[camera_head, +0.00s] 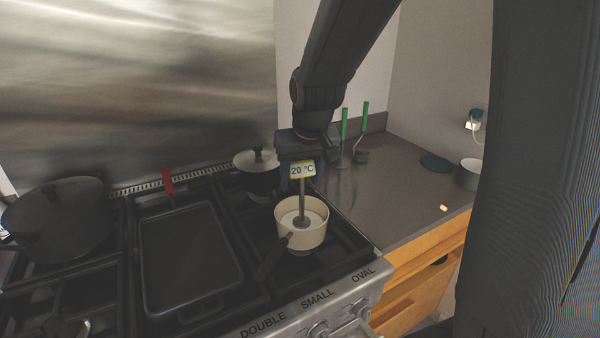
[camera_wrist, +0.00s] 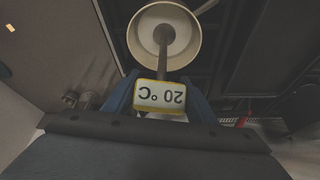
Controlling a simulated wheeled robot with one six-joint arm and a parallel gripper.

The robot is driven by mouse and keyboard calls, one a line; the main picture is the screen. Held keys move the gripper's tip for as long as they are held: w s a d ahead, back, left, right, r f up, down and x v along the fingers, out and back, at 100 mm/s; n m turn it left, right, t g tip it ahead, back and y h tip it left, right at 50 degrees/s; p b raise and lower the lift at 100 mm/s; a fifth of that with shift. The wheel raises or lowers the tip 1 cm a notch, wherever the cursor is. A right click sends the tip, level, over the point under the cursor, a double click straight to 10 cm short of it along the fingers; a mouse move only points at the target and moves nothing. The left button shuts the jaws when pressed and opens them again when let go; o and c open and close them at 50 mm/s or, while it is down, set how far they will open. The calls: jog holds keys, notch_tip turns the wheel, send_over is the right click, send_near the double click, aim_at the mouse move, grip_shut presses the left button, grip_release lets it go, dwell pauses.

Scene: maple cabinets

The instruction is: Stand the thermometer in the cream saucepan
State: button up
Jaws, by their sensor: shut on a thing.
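The thermometer (camera_head: 302,170) has a yellow-edged display reading 20 °C and a grey stem pointing down. My gripper (camera_head: 298,176) is shut on it just at the display; in the wrist view the blue fingers (camera_wrist: 162,97) lie on both sides of the display (camera_wrist: 160,97). The cream saucepan (camera_head: 287,232) stands on the front right burner, directly below my gripper. The stem reaches down inside the rim of the cream saucepan, also in the wrist view (camera_wrist: 136,40). I cannot tell whether the stem's tip touches the pan's bottom.
A black griddle (camera_head: 190,258) lies left of the saucepan, and a black lidded pot (camera_head: 55,220) stands farther left. Behind the saucepan is a lidded pan (camera_head: 257,170). The counter (camera_head: 385,195) to the right is mostly clear, with green-handled utensils (camera_head: 345,124) at its back.

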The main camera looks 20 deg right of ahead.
jog(key=shift+f+b, duration=0.55)
jog(key=shift+f, duration=0.8)
jog(key=o, duration=1.5)
